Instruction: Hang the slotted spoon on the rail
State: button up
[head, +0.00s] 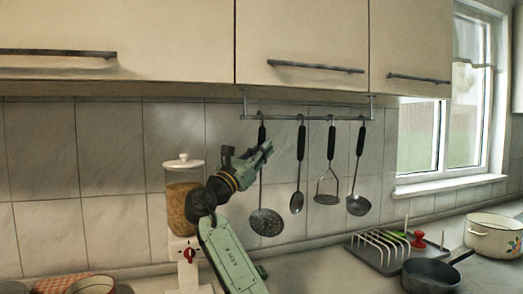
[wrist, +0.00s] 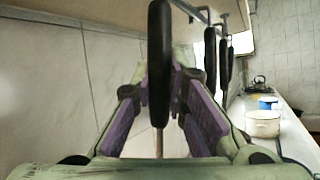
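The slotted spoon (head: 267,222) is upright, with its perforated bowl low in front of the tiles and its black handle up near the rail (head: 335,118). My gripper (head: 265,150) is at the handle. In the wrist view, the black handle (wrist: 158,50) stands between the purple-padded fingers (wrist: 160,90), which close in on it from both sides. The handle's top is close to the rail in the head view. I cannot tell whether its end is hooked on the rail or just apart from it.
A spoon (head: 297,202), a masher (head: 327,197) and a ladle (head: 358,204) hang to the right. Cupboards (head: 300,40) are above. A lidded jar (head: 183,195) stands left of my arm. A dish rack (head: 385,250), dark pan (head: 432,274) and white pot (head: 494,238) are on the counter.

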jog(key=o, duration=0.5)
jog(key=shift+o, duration=0.2)
